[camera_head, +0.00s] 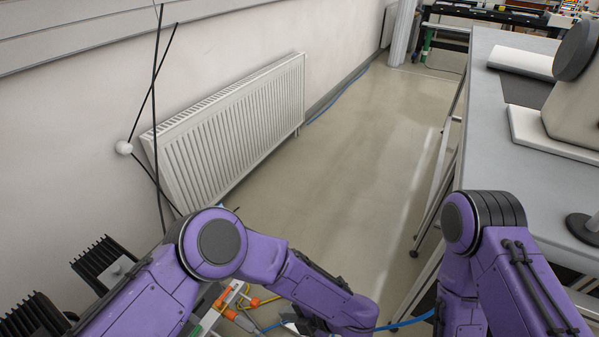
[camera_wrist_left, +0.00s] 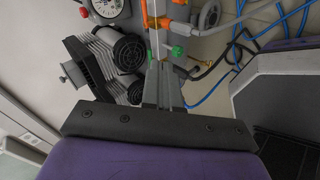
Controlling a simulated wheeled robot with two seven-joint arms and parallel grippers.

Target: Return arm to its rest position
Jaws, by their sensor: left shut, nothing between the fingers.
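My left arm (camera_head: 210,243) comes in from the lower left of the head view, bent at the elbow, with its forearm slanting down to the right. My left gripper (camera_wrist_left: 163,75) shows in the left wrist view as narrow grey fingers, shut and empty, pointing toward equipment near the floor. In the head view its fingers cannot be made out clearly at the bottom edge. My right arm (camera_head: 487,225) is bent at the lower right, beside the workbench. My right gripper is out of view.
A white radiator (camera_head: 235,130) lines the left wall. A grey workbench (camera_head: 485,120) stands at the right. Black finned units (camera_head: 103,263) and cables are at the lower left; a motor-like unit (camera_wrist_left: 125,50) shows in the left wrist view. The floor (camera_head: 345,155) between radiator and bench is clear.

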